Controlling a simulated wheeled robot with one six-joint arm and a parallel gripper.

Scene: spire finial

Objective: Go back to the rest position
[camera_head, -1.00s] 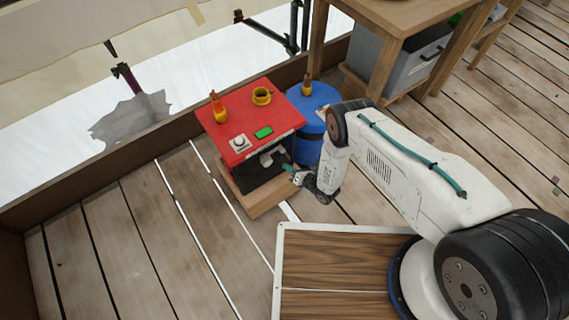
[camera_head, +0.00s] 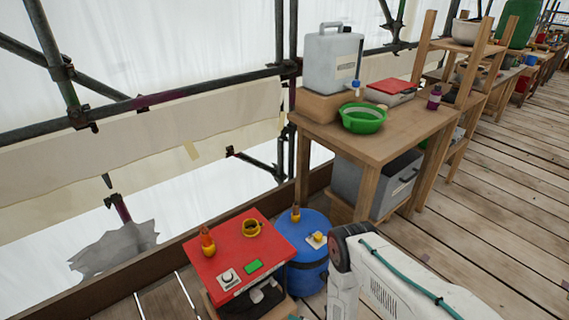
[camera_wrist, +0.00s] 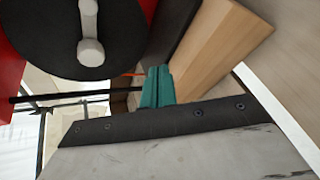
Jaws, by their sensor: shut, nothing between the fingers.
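My gripper (camera_wrist: 157,88) shows in the wrist view as two teal fingers closed together, with nothing between them. It is close to a round black part with a pale handle (camera_wrist: 90,35) and a light wooden block (camera_wrist: 215,50). In the head view my white arm reaches in from the lower right, and the gripper end is mostly cut off by the bottom edge. The red-topped unit (camera_head: 222,262) stands left of my arm, with a dial and a green patch on top.
A wooden table (camera_head: 388,140) holds a white jerrycan (camera_head: 329,65) and a green basin (camera_head: 363,118).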

